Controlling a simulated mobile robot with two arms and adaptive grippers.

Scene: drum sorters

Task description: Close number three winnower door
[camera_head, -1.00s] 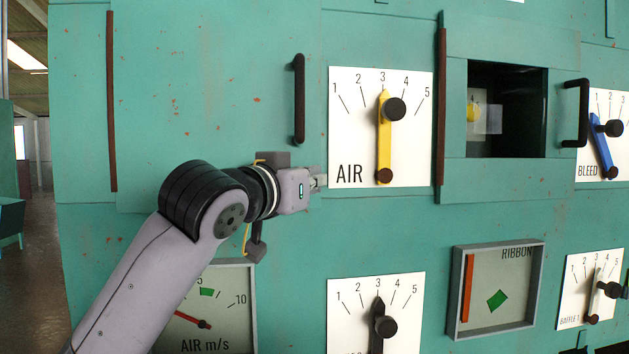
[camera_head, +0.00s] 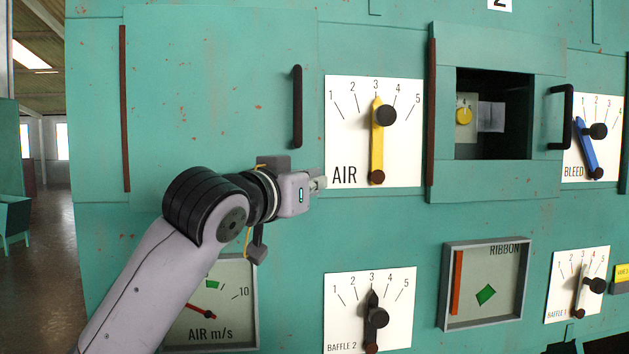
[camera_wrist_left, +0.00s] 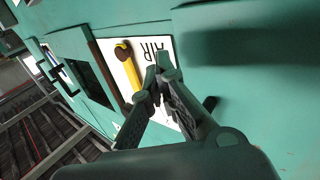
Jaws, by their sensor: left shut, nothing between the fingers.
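A flat green door (camera_head: 215,110) with a black handle (camera_head: 297,107) on its right side and a brown hinge strip on its left lies flush with the machine front. A smaller green door frame (camera_head: 500,55) with a dark window and a black handle (camera_head: 562,117) is right of the AIR dial and also looks flush. No number three shows; a partly cut-off plate (camera_head: 500,4) at the top seems to read 2. My left gripper (camera_head: 319,183) is shut and empty, below the first handle and beside the AIR dial. The wrist view shows its fingers (camera_wrist_left: 166,80) together. My right gripper is out of view.
The AIR dial (camera_head: 345,120) with a yellow lever (camera_head: 377,140) sticks out right of my gripper. BLEED (camera_head: 610,150), BAFFLE 2 (camera_head: 345,310) and BAFFLE 1 (camera_head: 560,300) dials and a RIBBON gauge (camera_head: 490,265) surround it. Open floor (camera_head: 40,270) shows at far left.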

